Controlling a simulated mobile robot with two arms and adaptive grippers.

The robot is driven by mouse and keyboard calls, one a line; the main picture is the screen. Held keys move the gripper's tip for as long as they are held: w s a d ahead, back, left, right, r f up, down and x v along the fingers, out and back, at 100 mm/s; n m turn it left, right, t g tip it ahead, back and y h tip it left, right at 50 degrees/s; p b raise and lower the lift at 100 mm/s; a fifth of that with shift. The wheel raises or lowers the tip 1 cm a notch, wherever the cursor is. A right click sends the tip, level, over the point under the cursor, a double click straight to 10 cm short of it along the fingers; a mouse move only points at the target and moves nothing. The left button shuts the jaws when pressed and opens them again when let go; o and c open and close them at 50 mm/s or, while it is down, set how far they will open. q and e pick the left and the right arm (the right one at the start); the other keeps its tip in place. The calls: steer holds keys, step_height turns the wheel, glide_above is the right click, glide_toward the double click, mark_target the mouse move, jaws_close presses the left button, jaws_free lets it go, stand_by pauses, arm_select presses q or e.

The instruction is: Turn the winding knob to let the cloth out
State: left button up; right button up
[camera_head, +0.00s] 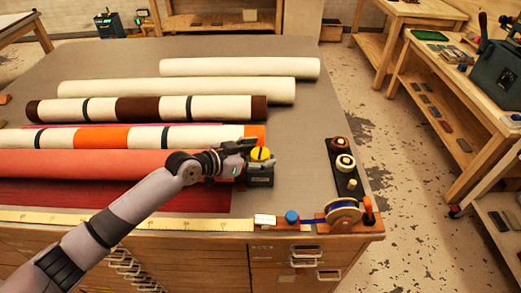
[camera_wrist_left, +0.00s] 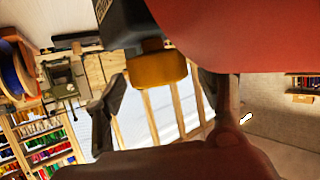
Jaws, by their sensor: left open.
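The yellow winding knob (camera_head: 261,154) sits on top of a small dark box (camera_head: 260,177) at the right end of the coral-red cloth roll (camera_head: 90,163). My left gripper (camera_head: 243,147) is close beside the knob, on its left and far side. In the left wrist view the knob (camera_wrist_left: 157,70) shows below the black box (camera_wrist_left: 122,28), between the spread fingers of my left gripper (camera_wrist_left: 160,92). The fingers are open; whether either touches the knob I cannot tell. Dark red cloth (camera_head: 130,197) lies flat in front of the roll. My right gripper is not in view.
Striped and cream rolls (camera_head: 240,67) lie behind on the grey table. A yellow tape measure (camera_head: 120,220) runs along the front edge. A blue spool (camera_head: 343,211), a blue knob (camera_head: 291,216) and a dark rack (camera_head: 344,168) stand to the right.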

arm_select(q)
steer(key=shift+w+d+f, duration=0.1)
steer(key=shift+w+d, duration=0.1)
steer(key=shift+d, duration=0.1)
steer(key=c, duration=1.2)
steer(key=p, duration=0.2)
steer(key=n+t+y+p, duration=0.1)
steer(key=p, duration=0.1)
steer(key=shift+r, duration=0.25)
steer(key=shift+f+n+p, duration=0.2)
steer(key=shift+n+p, duration=0.1)
steer(key=shift+p, duration=0.35)
steer(key=shift+f+t, duration=0.1)
steer(key=shift+t, duration=0.2)
